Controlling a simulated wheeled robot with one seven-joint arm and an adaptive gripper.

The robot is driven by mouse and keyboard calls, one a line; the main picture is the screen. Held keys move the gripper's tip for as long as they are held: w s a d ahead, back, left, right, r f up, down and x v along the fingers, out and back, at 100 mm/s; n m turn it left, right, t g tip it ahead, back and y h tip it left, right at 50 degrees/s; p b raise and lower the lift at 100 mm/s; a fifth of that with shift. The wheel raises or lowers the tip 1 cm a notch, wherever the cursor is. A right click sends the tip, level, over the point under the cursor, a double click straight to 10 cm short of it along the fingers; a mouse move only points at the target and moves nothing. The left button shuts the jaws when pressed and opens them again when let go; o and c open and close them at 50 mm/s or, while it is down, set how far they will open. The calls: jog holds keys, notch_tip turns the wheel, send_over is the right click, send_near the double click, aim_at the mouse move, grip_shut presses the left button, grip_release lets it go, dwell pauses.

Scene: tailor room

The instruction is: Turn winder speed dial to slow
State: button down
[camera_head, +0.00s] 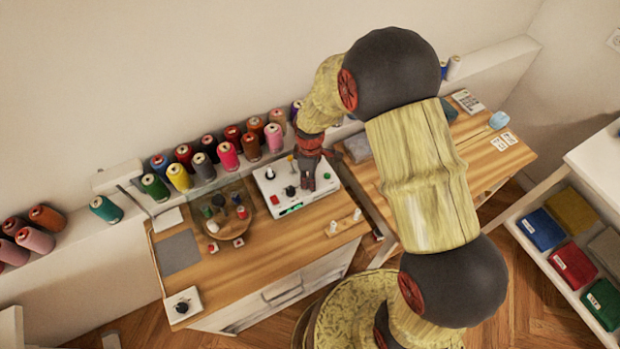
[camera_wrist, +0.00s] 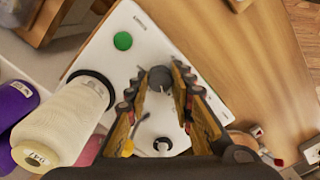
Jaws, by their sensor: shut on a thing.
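The white winder box (camera_head: 262,188) stands on the wooden table, with knobs and buttons on its top. My gripper (camera_head: 308,183) reaches down over its right part. In the wrist view a round dark grey dial (camera_wrist: 160,77) with a pale pointer mark sits between the fingertips of my gripper (camera_wrist: 160,85). The fingers are closed on both sides of the dial, near the box top. The dial's scale and setting cannot be read. A green button (camera_wrist: 123,41) and a black knob with a white top (camera_wrist: 162,145) are on the same box.
A row of thread spools (camera_head: 228,155) lines the ledge behind. A cream spool (camera_wrist: 65,118) shows close to my gripper in the wrist view. A round wooden tray with small spools (camera_head: 232,228) is left of the box. Another dial box (camera_head: 183,304) sits at the table's front left.

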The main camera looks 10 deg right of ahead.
jog(key=c, duration=1.5)
grip_release()
jog(key=shift+c, duration=0.2)
jog(key=shift+r, duration=0.1)
notch_tip(320, 180, up, 12)
